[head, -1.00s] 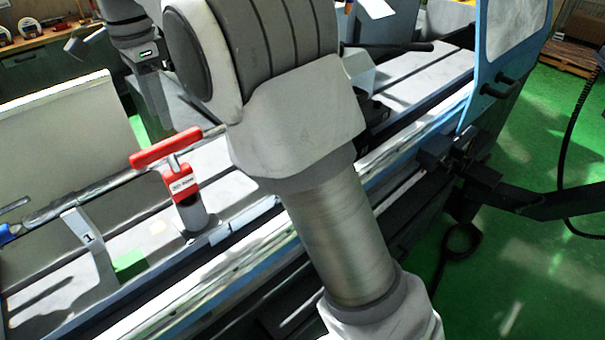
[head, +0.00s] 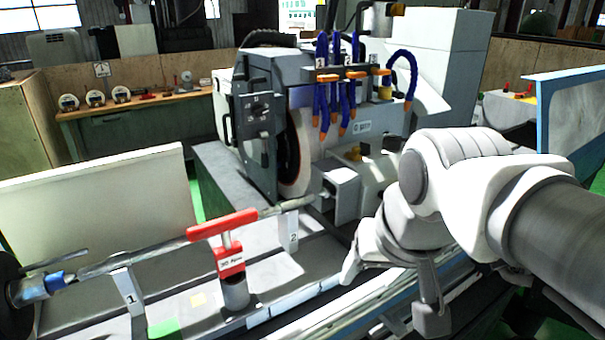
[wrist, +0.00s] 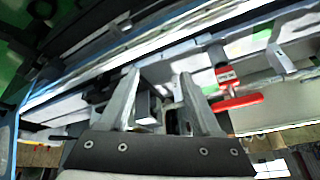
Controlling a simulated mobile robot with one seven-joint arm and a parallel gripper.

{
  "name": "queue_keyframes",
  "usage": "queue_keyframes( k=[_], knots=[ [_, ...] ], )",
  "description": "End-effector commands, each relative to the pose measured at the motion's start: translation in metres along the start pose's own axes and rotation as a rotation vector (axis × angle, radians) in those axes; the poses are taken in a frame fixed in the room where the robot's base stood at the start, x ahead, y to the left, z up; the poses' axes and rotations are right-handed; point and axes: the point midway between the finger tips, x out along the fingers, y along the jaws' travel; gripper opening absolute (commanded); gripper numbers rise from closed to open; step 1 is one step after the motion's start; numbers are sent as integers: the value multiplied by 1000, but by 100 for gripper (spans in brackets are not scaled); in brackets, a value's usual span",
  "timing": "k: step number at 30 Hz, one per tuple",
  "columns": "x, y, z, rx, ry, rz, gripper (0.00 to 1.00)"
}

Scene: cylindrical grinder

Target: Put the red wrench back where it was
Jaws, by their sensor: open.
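The red wrench (head: 222,225) is a T-shaped handle standing upright above a red labelled block (head: 230,262). That block sits on a short grey post (head: 235,293) on the machine bed. In the wrist view the red wrench (wrist: 238,102) shows to the right of my fingers, apart from them. My gripper (head: 390,288) is open and empty to the right of the wrench, over the front edge of the bed. Its two fingers (wrist: 160,75) stand apart in the wrist view with nothing held between them. The wrench's lower end is hidden.
A long shaft (head: 140,257) runs behind the wrench, with supports numbered 1 (head: 128,290) and 2 (head: 293,232). The grinding wheel housing (head: 262,120) with blue hoses stands behind. A pale panel (head: 95,205) is at left and a blue-framed guard (head: 565,105) at right.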

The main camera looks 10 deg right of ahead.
Motion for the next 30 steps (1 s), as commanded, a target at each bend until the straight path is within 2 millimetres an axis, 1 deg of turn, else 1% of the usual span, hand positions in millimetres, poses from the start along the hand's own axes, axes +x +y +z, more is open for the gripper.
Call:
queue_keyframes(
  k=[1, 3, 6, 8, 30],
  knots=[
    [2, 6, 12, -31, 18, 8, 65],
    [6, 12, 23, -75, 36, 16, 65],
    [9, 16, 32, -114, 51, 24, 65],
    [10, 17, 35, -125, 55, 27, 65],
    [11, 18, 35, -128, 54, 27, 65]
  ],
)
